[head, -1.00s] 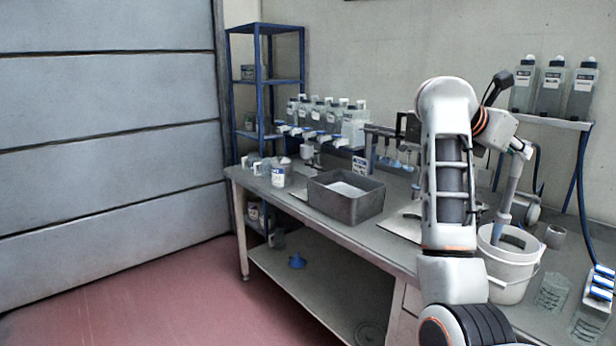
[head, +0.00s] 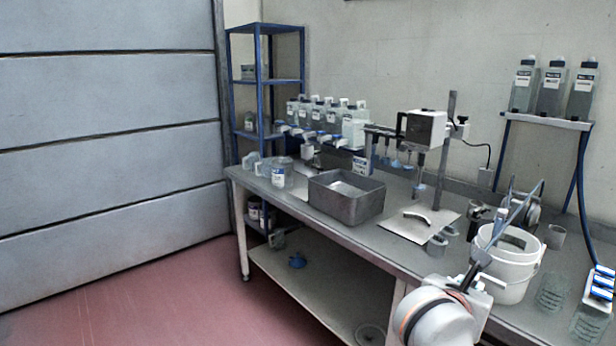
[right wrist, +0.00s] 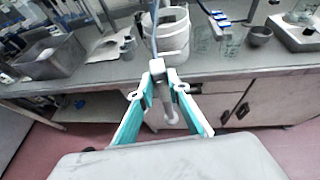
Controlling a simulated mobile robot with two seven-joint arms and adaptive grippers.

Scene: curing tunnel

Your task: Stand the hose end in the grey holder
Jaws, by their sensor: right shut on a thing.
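My right gripper (head: 476,274) is in front of the white bucket (head: 510,268), low near the bench's front edge. In the right wrist view, its teal fingers (right wrist: 163,92) are shut on the hose end (right wrist: 171,114), whose pale tip hangs below the jaws. The thin grey-blue hose (head: 508,225) rises from the jaws past the bucket. A small grey cup (head: 555,236) stands right of the bucket, and small grey containers (head: 437,245) stand left of it. I cannot tell which is the grey holder. My left gripper is not in view.
A grey tub (head: 347,207) and a flat plate (head: 395,229) lie on the bench. Clear beakers (head: 552,290) stand at the front right. Bottles (head: 552,90) sit on a rack behind. The floor before the bench is clear.

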